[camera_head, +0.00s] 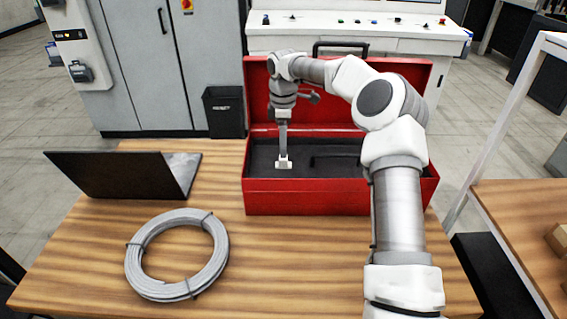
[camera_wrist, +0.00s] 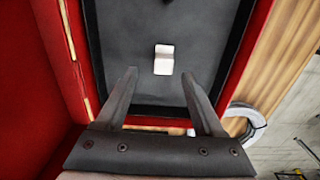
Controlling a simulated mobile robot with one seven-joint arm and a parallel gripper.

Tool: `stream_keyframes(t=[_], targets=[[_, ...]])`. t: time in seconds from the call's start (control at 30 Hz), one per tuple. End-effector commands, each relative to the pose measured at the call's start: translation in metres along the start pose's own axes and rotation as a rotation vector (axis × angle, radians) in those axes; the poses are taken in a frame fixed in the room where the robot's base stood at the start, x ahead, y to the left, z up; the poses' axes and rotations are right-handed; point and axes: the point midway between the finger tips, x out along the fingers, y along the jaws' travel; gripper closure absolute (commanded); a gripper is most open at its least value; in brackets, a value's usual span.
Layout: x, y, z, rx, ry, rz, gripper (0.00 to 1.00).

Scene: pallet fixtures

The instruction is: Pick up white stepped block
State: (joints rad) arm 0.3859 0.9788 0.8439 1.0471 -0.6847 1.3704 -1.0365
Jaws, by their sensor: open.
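The white stepped block (camera_head: 284,163) lies on the dark floor of the open red toolbox, toward its left half. In the wrist view the block (camera_wrist: 164,60) shows as a small pale piece ahead of the fingertips. My gripper (camera_head: 283,150) points down into the toolbox, right at or just above the block in the head view. In the wrist view my gripper (camera_wrist: 159,75) is open, its two fingers apart with nothing between them. The block lies beyond the fingertips, roughly centred between them. I cannot tell the exact height gap.
The red toolbox (camera_head: 300,198) has raised walls around the block and an open lid behind. A black handle-like item (camera_head: 335,159) lies inside, to the right. A laptop (camera_head: 120,176) and a grey cable coil (camera_head: 140,272) are on the wooden table (camera_head: 270,270); its front middle is clear.

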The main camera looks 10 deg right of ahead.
Motion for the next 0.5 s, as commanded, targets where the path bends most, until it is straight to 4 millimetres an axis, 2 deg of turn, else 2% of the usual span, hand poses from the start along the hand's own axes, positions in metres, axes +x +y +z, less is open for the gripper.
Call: stream_keyframes(t=[0.13, 0.33, 0.5], targets=[[0.013, -0.003, 0.001, -0.001, 0.000, -0.003, 0.30], [0.043, -0.006, 0.001, -0.001, 0.001, -0.004, 0.30], [0.053, -0.006, 0.000, -0.001, 0.001, 0.000, 0.30]])
